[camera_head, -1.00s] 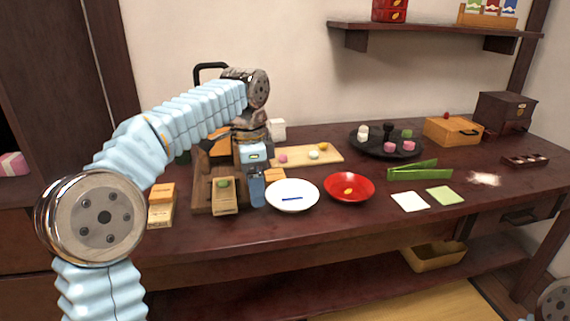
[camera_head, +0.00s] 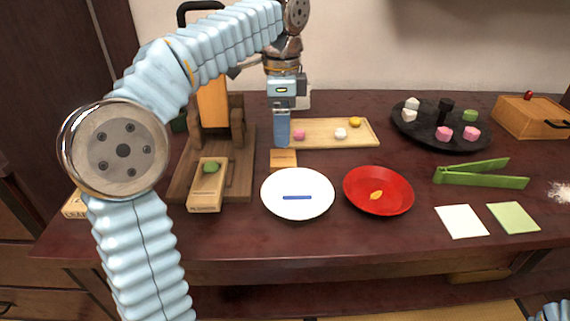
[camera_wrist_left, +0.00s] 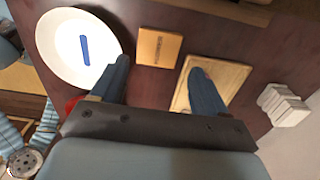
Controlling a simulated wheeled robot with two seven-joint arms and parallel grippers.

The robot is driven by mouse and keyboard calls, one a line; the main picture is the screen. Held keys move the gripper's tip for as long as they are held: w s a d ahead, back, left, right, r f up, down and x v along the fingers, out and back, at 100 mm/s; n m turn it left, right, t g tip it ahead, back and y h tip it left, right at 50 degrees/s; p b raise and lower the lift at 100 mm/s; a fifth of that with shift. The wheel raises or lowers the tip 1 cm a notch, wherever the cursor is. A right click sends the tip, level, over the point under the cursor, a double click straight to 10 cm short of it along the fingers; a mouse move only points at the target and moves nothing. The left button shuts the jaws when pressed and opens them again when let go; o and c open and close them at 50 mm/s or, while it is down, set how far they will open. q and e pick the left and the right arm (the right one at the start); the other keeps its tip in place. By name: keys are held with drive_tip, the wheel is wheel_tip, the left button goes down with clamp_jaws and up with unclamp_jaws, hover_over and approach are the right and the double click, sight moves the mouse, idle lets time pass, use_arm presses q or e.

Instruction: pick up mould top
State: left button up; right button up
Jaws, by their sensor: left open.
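The mould top looks to be the small flat wooden block (camera_head: 283,160) with dark marks, lying on the dark table behind the white plate (camera_head: 297,209). In the left wrist view the block (camera_wrist_left: 158,47) lies flat in the gap ahead of my left fingertips, touched by neither. My left gripper (camera_head: 281,140) points down at the block's back edge, open and empty; it also shows in the left wrist view (camera_wrist_left: 160,78). In the head view one finger hides the other. My right gripper is out of view.
A wooden board (camera_head: 335,143) with small sweets is close right of my left gripper. A wooden press (camera_head: 248,165) and a long block (camera_head: 205,201) with a green sweet stand left. A red plate (camera_head: 362,203), green tongs (camera_head: 480,180) and black tray (camera_head: 415,138) are right.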

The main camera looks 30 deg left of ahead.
sight(283, 157)
use_arm(q)
drive_tip(key=f+b, duration=0.1)
drive_tip(key=f, duration=0.6)
drive_tip(key=shift+d+f+b, duration=0.1)
drive_tip(key=shift+d+b, duration=0.1)
drive_tip(key=shift+b, duration=0.1)
drive_tip(key=shift+c, duration=0.4)
drive_tip(key=c, duration=0.6)
drive_tip(key=shift+r, duration=0.2)
